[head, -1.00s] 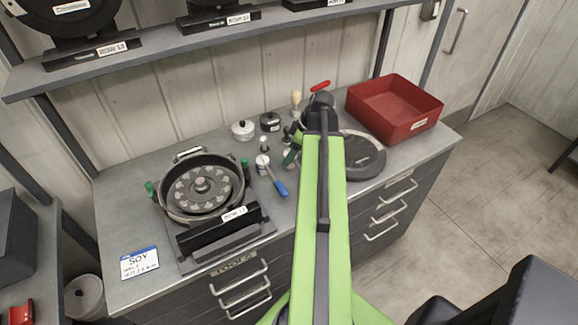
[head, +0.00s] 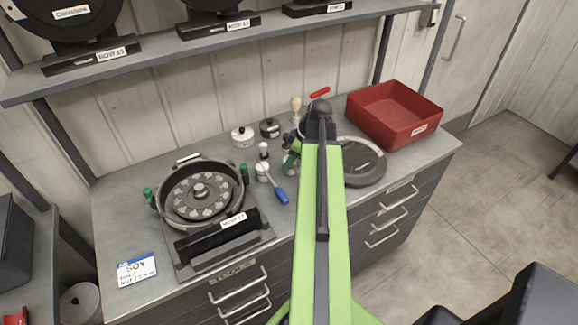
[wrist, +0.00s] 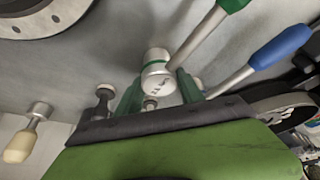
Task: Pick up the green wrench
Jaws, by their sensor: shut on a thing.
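The green wrench (wrist: 204,39) has a green handle and a steel shaft, seen at the top of the wrist view. The shaft runs to a pale, green-banded head (wrist: 157,68) between my fingers. My gripper (wrist: 158,88) is shut on this head end. In the head view a green part of it (head: 290,161) shows beside my arm's end, above or on the bench. My arm hides much of that area, and I cannot tell the wrench's height above the bench.
A blue-handled tool (head: 280,197) lies left of my arm. A seed meter (head: 184,219) stands further left. Right are a round dark disc (head: 365,165) and a red bin (head: 392,135). Small canisters (head: 243,136) stand behind. A shelf (head: 180,50) runs above the bench (head: 140,220).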

